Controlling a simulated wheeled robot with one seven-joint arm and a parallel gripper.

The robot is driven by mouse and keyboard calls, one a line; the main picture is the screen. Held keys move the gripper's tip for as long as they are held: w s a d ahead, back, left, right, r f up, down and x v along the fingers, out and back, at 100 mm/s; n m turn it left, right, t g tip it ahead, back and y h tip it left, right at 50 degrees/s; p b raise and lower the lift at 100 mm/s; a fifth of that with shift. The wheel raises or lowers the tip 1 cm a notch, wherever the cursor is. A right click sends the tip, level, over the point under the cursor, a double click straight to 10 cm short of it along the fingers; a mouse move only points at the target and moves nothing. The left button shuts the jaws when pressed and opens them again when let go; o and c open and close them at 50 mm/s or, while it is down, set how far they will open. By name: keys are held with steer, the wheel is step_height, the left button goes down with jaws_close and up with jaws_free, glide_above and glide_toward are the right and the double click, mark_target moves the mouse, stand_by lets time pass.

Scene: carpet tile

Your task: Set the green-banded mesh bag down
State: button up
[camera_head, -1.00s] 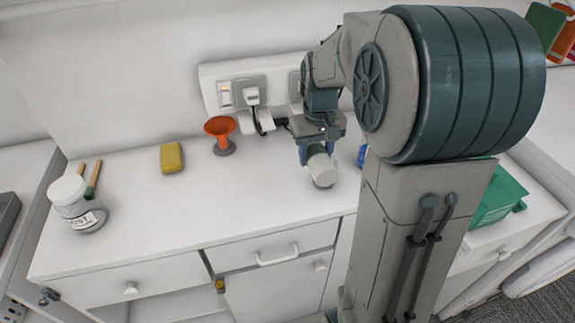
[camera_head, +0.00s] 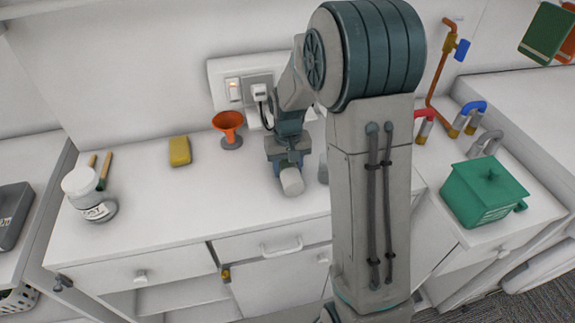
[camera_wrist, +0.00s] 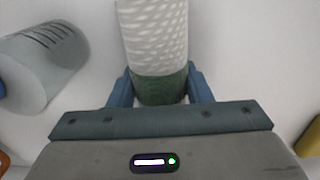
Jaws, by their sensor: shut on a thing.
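The green-banded mesh bag (camera_wrist: 155,35) is a white patterned cylinder with a dark green band, seen in the wrist view. My gripper (camera_wrist: 160,88) is shut on it, with blue fingers on both sides of the band. In the head view the bag's pale end (camera_head: 291,182) sticks out below my gripper (camera_head: 287,165), over the white counter (camera_head: 225,200). I cannot tell whether the bag touches the counter. My fingers are mostly hidden in the head view.
A grey cylinder (camera_wrist: 42,62) stands close beside the bag, partly hidden behind my arm (camera_head: 323,170). An orange funnel (camera_head: 229,128), yellow sponge (camera_head: 180,151) and labelled jar (camera_head: 90,197) stand to the left. A green lidded box (camera_head: 485,192) is right. Counter between sponge and bag is clear.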

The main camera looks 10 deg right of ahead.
steer(key=shift+f, duration=0.15)
steer(key=o, duration=1)
